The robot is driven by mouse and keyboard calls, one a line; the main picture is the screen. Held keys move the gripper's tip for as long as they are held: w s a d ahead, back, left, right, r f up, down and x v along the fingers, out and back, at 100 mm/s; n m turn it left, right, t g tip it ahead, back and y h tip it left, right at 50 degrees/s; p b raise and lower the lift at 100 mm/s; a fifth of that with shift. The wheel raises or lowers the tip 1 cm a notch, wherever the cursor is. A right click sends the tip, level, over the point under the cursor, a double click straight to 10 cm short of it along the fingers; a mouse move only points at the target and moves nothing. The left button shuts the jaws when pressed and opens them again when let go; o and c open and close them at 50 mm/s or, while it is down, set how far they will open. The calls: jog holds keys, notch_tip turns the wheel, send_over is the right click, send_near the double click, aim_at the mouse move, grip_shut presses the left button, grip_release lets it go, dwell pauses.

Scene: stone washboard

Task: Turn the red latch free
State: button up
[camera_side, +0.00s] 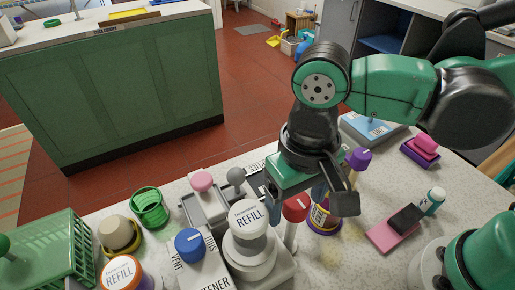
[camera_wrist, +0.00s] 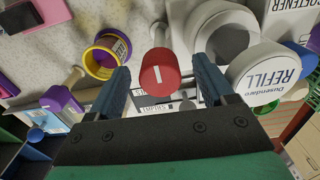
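In the side view the red latch (camera_side: 297,207) stands on a pale post beside the white REFILL dispenser. My gripper (camera_side: 306,197) is open, with its fingers apart above and around the knob's position. In the wrist view my gripper (camera_wrist: 159,78) shows clear gaps on both sides of the knob. No contact with the knob shows. The latch's lower mechanism is mostly hidden.
The white REFILL dispenser (camera_side: 249,220) stands close to the left of the latch. A purple and yellow container (camera_side: 323,218) is close on its right. A blue-capped softener bottle (camera_side: 190,246) and green cup (camera_side: 150,206) stand left.

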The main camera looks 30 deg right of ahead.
aim_at(298, 199)
jog(key=shift+r, duration=2.85)
jog(key=w+d+f+t, duration=0.1)
jog(key=w+d+t, duration=0.2)
jog(key=d, duration=0.5)
jog(key=w+d+f+t, duration=0.2)
jog(key=w+d+t, duration=0.1)
jog(key=d, duration=0.6)
jog(key=shift+d+t, duration=0.3)
jog(key=shift+t, duration=0.3)
